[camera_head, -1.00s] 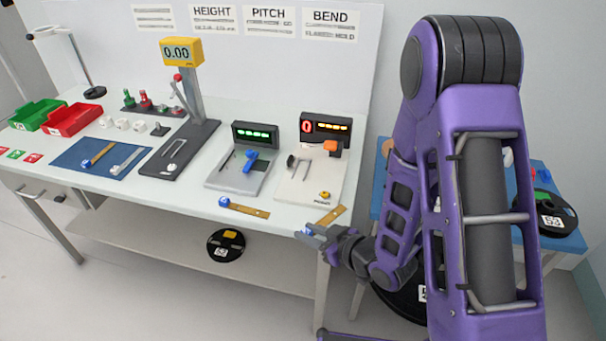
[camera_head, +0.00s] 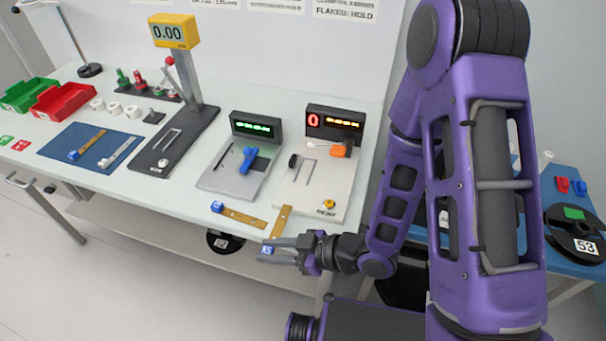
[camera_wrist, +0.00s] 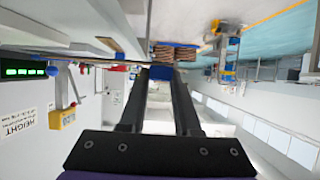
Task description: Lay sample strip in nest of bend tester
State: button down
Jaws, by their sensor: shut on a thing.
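The sample strip (camera_head: 281,221) is a brass-coloured bar with a blue tagged end. My gripper (camera_head: 274,249) is shut on the blue end, in front of the bench's front edge, and the brass part points up towards the bench. In the wrist view a blue piece (camera_wrist: 158,69) sits between the fingertips of my gripper (camera_wrist: 158,75).
Another blue-ended brass strip (camera_head: 240,216) lies near the bench edge, left of mine. The green-display tester (camera_head: 240,180) stands left of the bend tester. A blue table (camera_head: 540,180) is at right.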

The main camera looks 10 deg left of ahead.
aim_at(298, 198)
jog(key=shift+w+f+b, duration=0.4)
jog(key=shift+w+b, duration=0.2)
jog(key=shift+b, duration=0.65)
jog(key=shift+w+r+b, duration=0.1)
jog(key=shift+w+b, duration=0.55)
jog(key=shift+b, duration=0.6)
jog(key=w, duration=0.4)
jog(key=w+p, duration=0.1)
jog(key=w, duration=0.3)
jog(key=w+d, duration=0.1)
jog(key=w, duration=0.3)
jog(key=shift+w+d+r+p, duration=0.1)
jog(key=shift+w+r+p, duration=0.1)
jog(key=shift+r+p, duration=0.15)
jog(key=w, duration=0.1)
jog(key=w+f, duration=0.1)
jog(key=w, duration=0.1)
jog(key=shift+d, duration=0.1)
jog(key=shift+f, duration=0.25)
jog(key=shift+f, duration=0.15)
jog(key=c, duration=0.6)
grip_release()
